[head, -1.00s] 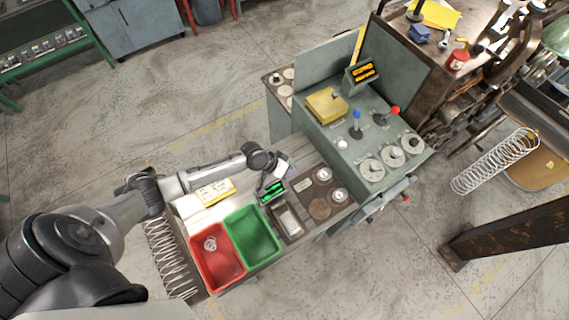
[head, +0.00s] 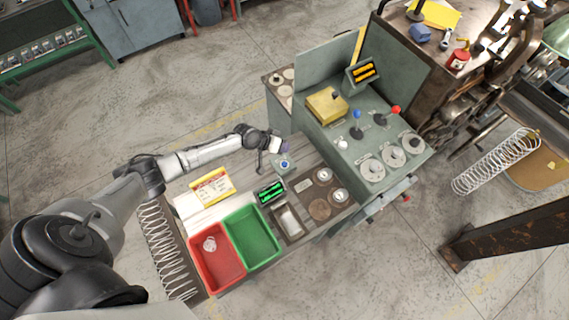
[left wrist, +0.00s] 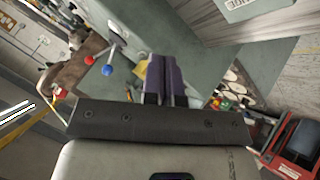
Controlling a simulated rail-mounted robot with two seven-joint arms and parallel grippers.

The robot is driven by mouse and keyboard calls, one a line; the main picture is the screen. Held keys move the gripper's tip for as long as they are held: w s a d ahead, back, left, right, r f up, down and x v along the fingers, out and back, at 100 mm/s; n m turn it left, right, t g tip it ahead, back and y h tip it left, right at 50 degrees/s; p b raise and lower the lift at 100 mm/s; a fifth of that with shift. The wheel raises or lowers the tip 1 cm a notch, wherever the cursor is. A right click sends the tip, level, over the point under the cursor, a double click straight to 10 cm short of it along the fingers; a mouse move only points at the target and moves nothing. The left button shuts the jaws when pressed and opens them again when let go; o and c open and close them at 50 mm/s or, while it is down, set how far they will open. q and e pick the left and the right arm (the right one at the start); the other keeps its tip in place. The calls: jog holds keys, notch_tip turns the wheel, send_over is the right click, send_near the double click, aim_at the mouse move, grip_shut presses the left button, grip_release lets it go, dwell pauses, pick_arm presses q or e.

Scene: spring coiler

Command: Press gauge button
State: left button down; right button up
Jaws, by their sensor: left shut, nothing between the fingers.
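A blue round button (head: 284,163) sits on a small light box at the back edge of the bench, just behind the gauge with a green lit display (head: 271,191). My left gripper (head: 286,147) is just above and behind the button in the head view, apart from it as far as I can tell. Its dark purple fingers are together and empty; they also show in the left wrist view (left wrist: 165,80), pointing toward the green machine. The button is not clearly visible in the left wrist view. My right gripper is in neither view.
A red bin (head: 216,262) holding a small coil and an empty green bin (head: 252,239) stand at the bench front. The green console (head: 345,120) with levers and dials rises to the right. A yellow-edged card (head: 212,186) lies left of the gauge.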

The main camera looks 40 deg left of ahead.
pick_arm(q)
jog(key=b, duration=0.6)
send_over(284, 163)
notch_tip(284, 163, down, 7)
jog(key=shift+a+f, duration=0.1)
jog(key=shift+f, duration=0.1)
jog(key=shift+f+b, duration=0.6)
jog(key=shift+b, duration=0.05)
dwell(1.0)
jog(key=shift+f+b, duration=0.35)
jog(key=shift+b, duration=0.05)
